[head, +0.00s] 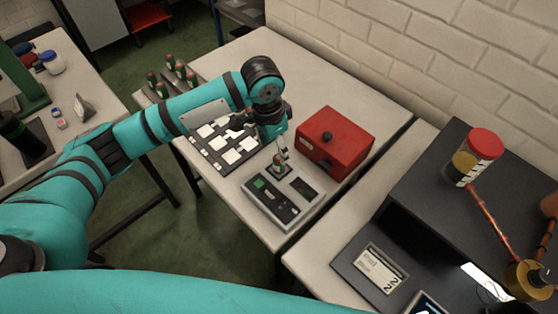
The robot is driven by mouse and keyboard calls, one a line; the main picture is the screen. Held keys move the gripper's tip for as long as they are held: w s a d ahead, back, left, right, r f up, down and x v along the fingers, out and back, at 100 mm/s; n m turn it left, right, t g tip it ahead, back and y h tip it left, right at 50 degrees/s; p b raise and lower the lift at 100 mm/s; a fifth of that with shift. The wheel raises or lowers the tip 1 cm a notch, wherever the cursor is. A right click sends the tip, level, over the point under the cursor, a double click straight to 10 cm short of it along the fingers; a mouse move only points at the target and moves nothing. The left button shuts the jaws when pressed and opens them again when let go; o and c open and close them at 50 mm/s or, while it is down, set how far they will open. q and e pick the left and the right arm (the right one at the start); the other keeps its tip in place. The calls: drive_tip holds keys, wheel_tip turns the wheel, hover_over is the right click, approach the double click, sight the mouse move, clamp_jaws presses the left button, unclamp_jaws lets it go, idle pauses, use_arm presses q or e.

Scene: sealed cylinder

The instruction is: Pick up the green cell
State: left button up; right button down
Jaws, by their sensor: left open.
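A small green cell with a reddish top (277,163) stands on the grey device (257,207), at its back end. It is small in the head view and partly covered by my gripper. My left gripper (282,155) points down right at the cell's top, with its jaws open. I cannot tell whether the fingers touch the cell. Several similar green cells with reddish tops (180,71) stand in a rack at the table's far left corner. My right gripper is out of view.
A red box with a black knob (335,143) stands close to the right of my gripper. A dark board with white squares (222,143) lies to the left. A dark bench with a red-lidded jar (481,150) is at the right. The table's back is clear.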

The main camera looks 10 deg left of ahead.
sight(278, 157)
use_arm(q)
drive_tip(key=shift+w+d+f+p, duration=0.1)
drive_tip(key=shift+w+f+p, duration=0.15)
drive_tip(key=shift+f, duration=1)
drive_tip(key=shift+w+d+f+p, duration=0.1)
drive_tip(key=shift+d+f+p, duration=0.1)
drive_tip(key=shift+f, duration=1.1)
drive_tip(key=shift+w+d+f+p, duration=0.1)
drive_tip(key=shift+w+f+p, duration=0.15)
drive_tip(key=shift+f, duration=1)
drive_tip(key=shift+a, duration=0.1)
clamp_jaws()
drive_tip(key=shift+r, duration=0.1)
